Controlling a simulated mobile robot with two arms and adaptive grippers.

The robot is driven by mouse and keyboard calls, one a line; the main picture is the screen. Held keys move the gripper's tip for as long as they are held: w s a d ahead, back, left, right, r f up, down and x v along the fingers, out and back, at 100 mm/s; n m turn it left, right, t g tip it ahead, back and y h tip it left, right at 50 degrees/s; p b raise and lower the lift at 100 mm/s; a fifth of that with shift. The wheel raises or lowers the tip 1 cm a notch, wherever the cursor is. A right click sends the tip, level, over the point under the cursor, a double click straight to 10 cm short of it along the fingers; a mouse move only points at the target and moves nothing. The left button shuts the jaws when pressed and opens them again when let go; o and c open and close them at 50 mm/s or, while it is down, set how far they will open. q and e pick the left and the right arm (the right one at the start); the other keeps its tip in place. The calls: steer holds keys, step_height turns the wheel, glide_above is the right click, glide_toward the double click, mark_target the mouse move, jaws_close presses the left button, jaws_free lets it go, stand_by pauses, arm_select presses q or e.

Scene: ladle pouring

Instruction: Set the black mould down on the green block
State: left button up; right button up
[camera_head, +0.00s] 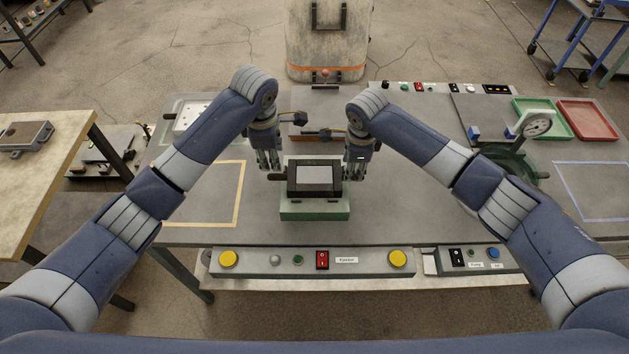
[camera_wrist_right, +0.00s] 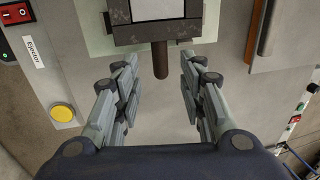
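The black mould (camera_head: 314,178), with a grey rectangular top face, sits level over the green block (camera_head: 314,214) and appears to rest on it. A dark handle stub sticks out at each side. My left gripper (camera_head: 269,160) is just above and beside the left stub, its fingers apart. My right gripper (camera_head: 354,169) is at the right side of the mould. In the right wrist view the right gripper (camera_wrist_right: 158,95) is wide open and empty, with the mould's stub (camera_wrist_right: 160,60) ahead of its fingers, not between them. The contact under the mould is partly hidden.
A control panel (camera_head: 310,262) with yellow buttons runs along the table's front edge. The table is clear left of the block, inside a yellow outline (camera_head: 241,190).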

step_height(320, 180, up, 6)
steer(key=s, duration=0.1)
steer(key=shift+s+f, duration=0.1)
steer(key=shift+s, duration=0.05)
stand_by(0.5)
